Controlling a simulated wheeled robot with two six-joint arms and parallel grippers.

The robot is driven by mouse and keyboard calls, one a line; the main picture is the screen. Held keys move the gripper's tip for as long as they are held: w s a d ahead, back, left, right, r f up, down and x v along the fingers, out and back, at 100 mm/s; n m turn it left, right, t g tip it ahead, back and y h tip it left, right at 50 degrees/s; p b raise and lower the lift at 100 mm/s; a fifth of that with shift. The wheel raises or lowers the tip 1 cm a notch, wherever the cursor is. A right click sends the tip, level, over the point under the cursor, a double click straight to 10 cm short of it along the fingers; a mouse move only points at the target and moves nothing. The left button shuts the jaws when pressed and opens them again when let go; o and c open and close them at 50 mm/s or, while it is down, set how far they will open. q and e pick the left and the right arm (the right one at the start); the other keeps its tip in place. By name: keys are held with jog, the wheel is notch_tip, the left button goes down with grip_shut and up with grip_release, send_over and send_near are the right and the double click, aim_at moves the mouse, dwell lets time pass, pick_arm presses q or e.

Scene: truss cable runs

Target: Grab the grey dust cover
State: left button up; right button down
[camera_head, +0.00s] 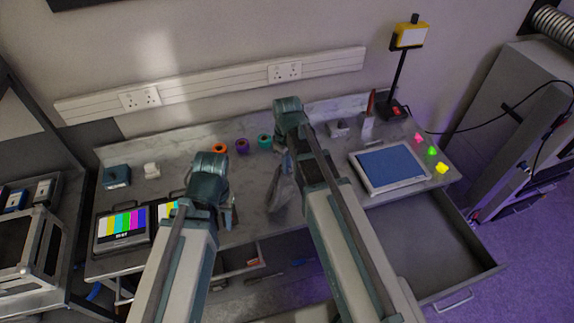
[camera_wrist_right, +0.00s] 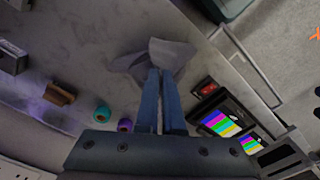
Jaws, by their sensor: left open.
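The grey dust cover (camera_head: 286,192) is a crumpled grey cloth near the middle of the bench in the head view. In the right wrist view the cover (camera_wrist_right: 155,58) bunches at and beyond the fingertips. My right gripper (camera_wrist_right: 160,72) has its two blue fingers close together, with the cloth pinched at their tips. In the head view its fingers are partly hidden by my right arm. My left gripper (camera_head: 230,212) is open and empty, left of the cover and apart from it.
Orange (camera_head: 220,148), purple (camera_head: 242,146) and teal (camera_head: 265,141) rolls lie behind. A colour-bar monitor (camera_head: 122,226) stands at left. A blue-screened tablet (camera_head: 390,168) and a lamp (camera_head: 409,38) are at right. An open drawer (camera_head: 430,245) juts out at front right.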

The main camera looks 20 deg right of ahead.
notch_tip(320, 180, up, 9)
jog(key=p, duration=0.9)
jog(key=shift+f, duration=0.15)
